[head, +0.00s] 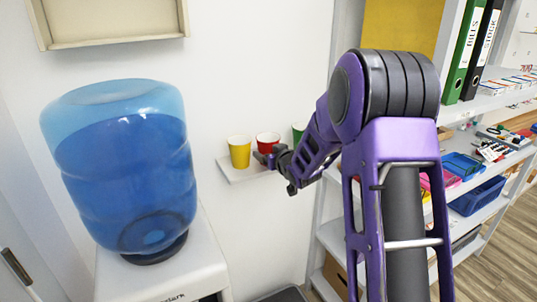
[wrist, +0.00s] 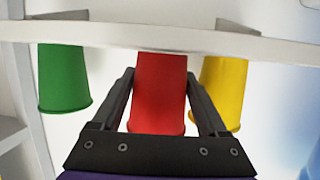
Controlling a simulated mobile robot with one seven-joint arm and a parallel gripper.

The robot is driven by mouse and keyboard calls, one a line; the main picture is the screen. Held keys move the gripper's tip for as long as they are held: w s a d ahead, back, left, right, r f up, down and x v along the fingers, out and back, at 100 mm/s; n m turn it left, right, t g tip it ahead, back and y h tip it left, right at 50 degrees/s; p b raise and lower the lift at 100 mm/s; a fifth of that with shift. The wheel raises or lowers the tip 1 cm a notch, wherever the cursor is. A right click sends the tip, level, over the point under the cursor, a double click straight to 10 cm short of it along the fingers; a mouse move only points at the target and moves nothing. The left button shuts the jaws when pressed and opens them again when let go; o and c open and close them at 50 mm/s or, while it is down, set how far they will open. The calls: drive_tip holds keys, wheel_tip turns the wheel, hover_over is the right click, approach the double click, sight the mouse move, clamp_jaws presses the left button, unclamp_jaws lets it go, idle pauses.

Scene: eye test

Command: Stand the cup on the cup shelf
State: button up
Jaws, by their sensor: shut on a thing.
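The red cup (head: 267,141) is between the yellow cup and the green cup at the wall-mounted cup shelf (head: 238,174). My gripper (head: 270,158) is shut on the red cup, which also shows in the wrist view (wrist: 160,95) with one finger on each side. The wrist view is upside down, with the shelf (wrist: 290,50) across its top. The red cup is upright, its base at the shelf's edge line. In the head view my gripper hides its base, so I cannot tell whether it bears on the shelf.
The yellow cup (head: 239,151) and the green cup (head: 298,130) stand on the shelf on either side, close to my fingers. A blue water bottle (head: 125,175) on a white dispenser (head: 165,275) stands at left. A rack with binders (head: 464,50) and trays (head: 478,197) stands at right.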

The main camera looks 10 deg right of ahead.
drive_tip(key=shift+f, duration=0.2)
drive_tip(key=o, duration=1)
drive_tip(key=shift+r, duration=0.1)
drive_tip(key=shift+r, duration=0.25)
drive_tip(key=v, duration=1.2)
drive_tip(key=shift+f, duration=0.1)
drive_tip(key=shift+a, duration=0.1)
